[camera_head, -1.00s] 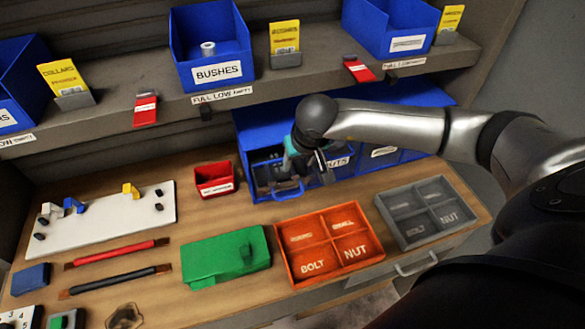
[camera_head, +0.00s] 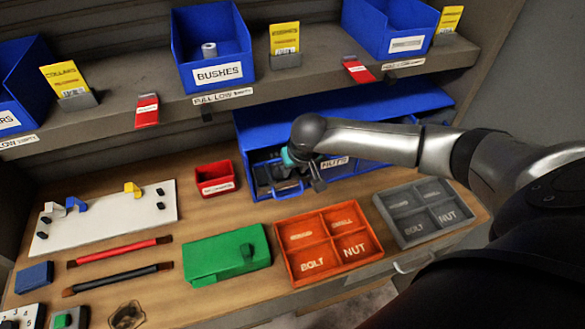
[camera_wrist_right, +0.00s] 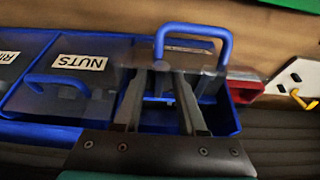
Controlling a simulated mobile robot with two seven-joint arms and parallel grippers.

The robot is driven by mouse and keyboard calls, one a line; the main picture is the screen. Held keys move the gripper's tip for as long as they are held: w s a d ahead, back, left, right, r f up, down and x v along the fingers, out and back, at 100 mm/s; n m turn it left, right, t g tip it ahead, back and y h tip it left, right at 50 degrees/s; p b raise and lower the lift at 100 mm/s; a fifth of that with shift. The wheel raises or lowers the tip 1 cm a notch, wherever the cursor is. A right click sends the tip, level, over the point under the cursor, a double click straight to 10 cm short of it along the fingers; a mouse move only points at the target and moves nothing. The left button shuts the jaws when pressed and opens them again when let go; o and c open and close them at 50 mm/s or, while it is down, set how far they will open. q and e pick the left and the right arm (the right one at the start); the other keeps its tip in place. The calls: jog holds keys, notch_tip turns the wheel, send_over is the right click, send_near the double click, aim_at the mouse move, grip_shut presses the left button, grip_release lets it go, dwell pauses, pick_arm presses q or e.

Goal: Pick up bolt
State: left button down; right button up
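No bolt can be made out in either view. My right gripper (camera_head: 306,180) is at the open left drawer (camera_head: 263,188) of the blue drawer unit, and partly hides it in the head view. In the right wrist view my gripper (camera_wrist_right: 160,75) has its two fingers apart, with no object seen between them. They reach over the open blue drawer (camera_wrist_right: 222,120), just short of its raised handle (camera_wrist_right: 200,30). The drawer's contents are dark and cannot be told. My left gripper is out of view.
A closed NUTS drawer (camera_wrist_right: 85,95) adjoins the open one. An orange tray (camera_head: 318,240) and a grey tray (camera_head: 425,210), both with labelled compartments, stand in front. A red bin (camera_head: 215,178) is left of the drawer. A shelf (camera_head: 300,80) overhangs behind.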

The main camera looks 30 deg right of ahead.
grip_shut()
jog(key=shift+r, duration=0.1)
dwell(0.3)
